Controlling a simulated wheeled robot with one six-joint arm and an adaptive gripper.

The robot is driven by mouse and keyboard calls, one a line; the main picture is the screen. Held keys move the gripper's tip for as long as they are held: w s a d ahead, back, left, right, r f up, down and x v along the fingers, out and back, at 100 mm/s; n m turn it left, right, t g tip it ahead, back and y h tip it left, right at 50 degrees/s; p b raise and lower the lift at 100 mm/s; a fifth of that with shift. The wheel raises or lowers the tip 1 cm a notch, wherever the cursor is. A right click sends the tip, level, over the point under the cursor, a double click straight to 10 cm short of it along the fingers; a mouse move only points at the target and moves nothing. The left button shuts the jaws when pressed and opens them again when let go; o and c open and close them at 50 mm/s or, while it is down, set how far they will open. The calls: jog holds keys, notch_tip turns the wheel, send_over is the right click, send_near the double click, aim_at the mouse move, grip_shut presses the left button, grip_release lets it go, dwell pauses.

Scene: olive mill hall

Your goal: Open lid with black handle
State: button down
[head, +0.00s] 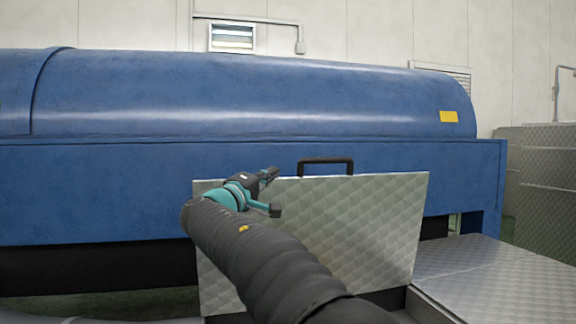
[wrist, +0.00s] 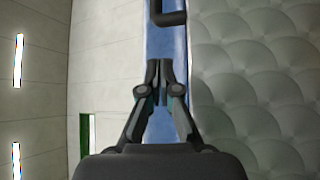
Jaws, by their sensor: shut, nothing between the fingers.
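The lid (head: 375,220) is a quilted metal plate. It stands raised and steeply tilted in front of the blue machine, and its quilted face fills the right of the wrist view (wrist: 250,85). The black handle (head: 326,160) is on its top edge, and part of it shows at the top of the wrist view (wrist: 170,17). My gripper (head: 272,175) is left of the handle, near the lid's upper left part. In the wrist view its fingers (wrist: 160,68) are together and empty, apart from the handle. My arm hides the lid's lower left part.
A long blue machine (head: 100,185) with a rounded top stands behind the lid. A flat quilted metal cover (head: 490,270) lies to the right of the lid. A metal enclosure (head: 540,180) stands at the far right. The space above the lid is clear.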

jog(key=p+x, duration=0.2)
jog(key=x, duration=0.8)
jog(key=shift+f+p, duration=0.15)
jog(key=shift+p, duration=0.2)
jog(key=shift+s+d+f+b, duration=0.15)
jog(key=shift+s+f+b, duration=0.2)
jog(key=shift+b, duration=0.45)
jog(key=s+b, duration=0.2)
jog(key=b, duration=0.1)
jog(key=s+d+m+h+b, duration=0.1)
jog(key=s+b, duration=0.1)
jog(key=b, duration=0.1)
jog(key=s+m+b, duration=0.1)
jog(key=s+b, duration=0.2)
jog(key=shift+d+f+h+b, duration=0.25)
jog(key=shift+f+h+b, duration=0.05)
jog(key=shift+f+b, duration=0.1)
